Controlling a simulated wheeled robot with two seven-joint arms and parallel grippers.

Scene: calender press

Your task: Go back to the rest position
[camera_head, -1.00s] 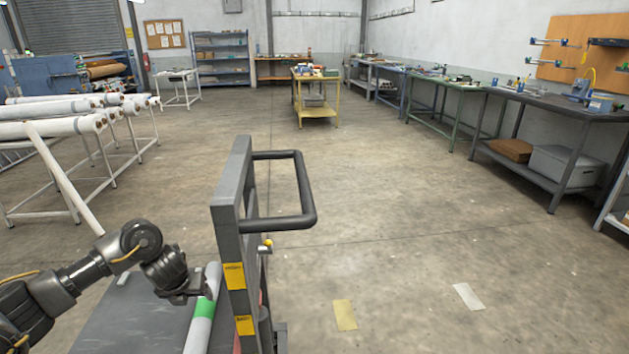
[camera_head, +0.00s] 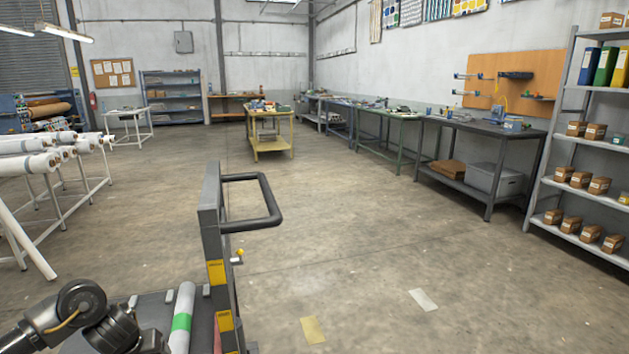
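My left arm comes in at the bottom left. My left gripper (camera_head: 152,341) is at the bottom edge of the picture, just left of a grey roll with a green band (camera_head: 182,312). The gripper is partly cut off, and its fingers are not clear enough to tell open from shut. The roll lies on a cart with a dark grey upright frame (camera_head: 211,235) and a black loop handle (camera_head: 268,201). I cannot tell whether the gripper touches the roll. My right gripper is not in view.
White rolls (camera_head: 28,165) lie on a rack at left. A yellow table (camera_head: 270,152) stands at the back. A dark workbench (camera_head: 485,127) and a shelf unit with boxes (camera_head: 590,112) line the right. The floor between is open, with two flat patches (camera_head: 313,330).

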